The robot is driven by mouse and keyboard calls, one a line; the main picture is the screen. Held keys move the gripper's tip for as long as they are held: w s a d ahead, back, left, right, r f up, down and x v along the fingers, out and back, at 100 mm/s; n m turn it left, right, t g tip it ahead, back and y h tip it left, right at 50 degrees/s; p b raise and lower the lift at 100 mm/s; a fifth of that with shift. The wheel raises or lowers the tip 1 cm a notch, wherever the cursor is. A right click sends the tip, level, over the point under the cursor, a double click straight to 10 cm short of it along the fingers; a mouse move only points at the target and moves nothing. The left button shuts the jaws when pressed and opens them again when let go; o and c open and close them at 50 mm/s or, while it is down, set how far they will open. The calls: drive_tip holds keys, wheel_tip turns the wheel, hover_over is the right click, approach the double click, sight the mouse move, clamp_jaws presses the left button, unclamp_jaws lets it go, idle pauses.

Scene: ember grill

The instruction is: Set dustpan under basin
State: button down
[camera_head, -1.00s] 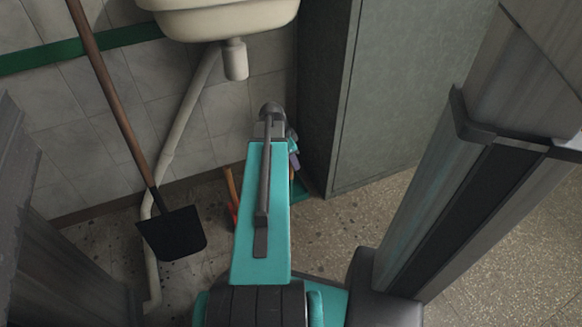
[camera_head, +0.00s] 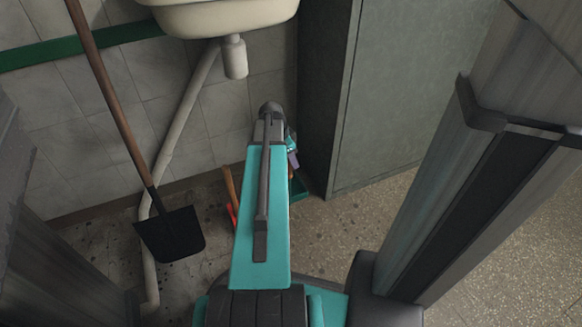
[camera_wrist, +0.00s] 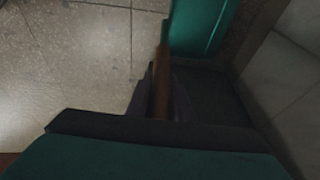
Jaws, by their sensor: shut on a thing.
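The basin (camera_head: 225,18) is a cream sink on the tiled wall at the top of the head view, with a drain trap and pipe below it. A green pan, seemingly the dustpan (camera_wrist: 203,25), shows at the top of the wrist view. A brown handle (camera_wrist: 162,75) runs toward it, and my gripper (camera_wrist: 162,88) is shut on this handle. Whether handle and pan join is hard to see. In the head view a bit of green (camera_head: 299,189) shows beside my arm near the cabinet's foot; my arm hides most of the gripper and pan there.
A black shovel (camera_head: 171,235) with a long wooden handle leans at the left, by the drain pipe (camera_head: 182,125). A wooden handle with a red part (camera_head: 231,192) stands just left of my arm. A grey cabinet (camera_head: 400,90) stands right. Floor before it is open.

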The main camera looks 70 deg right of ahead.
drive_tip(key=shift+f+b, duration=0.3)
drive_tip(key=shift+f, duration=0.6)
drive_tip(key=c, duration=1.6)
unclamp_jaws()
drive_tip(key=shift+o, duration=0.2)
drive_tip(key=p+v, duration=0.5)
drive_tip(key=v, duration=0.7)
drive_tip(key=shift+r+p, duration=0.2)
drive_tip(key=shift+p, duration=0.2)
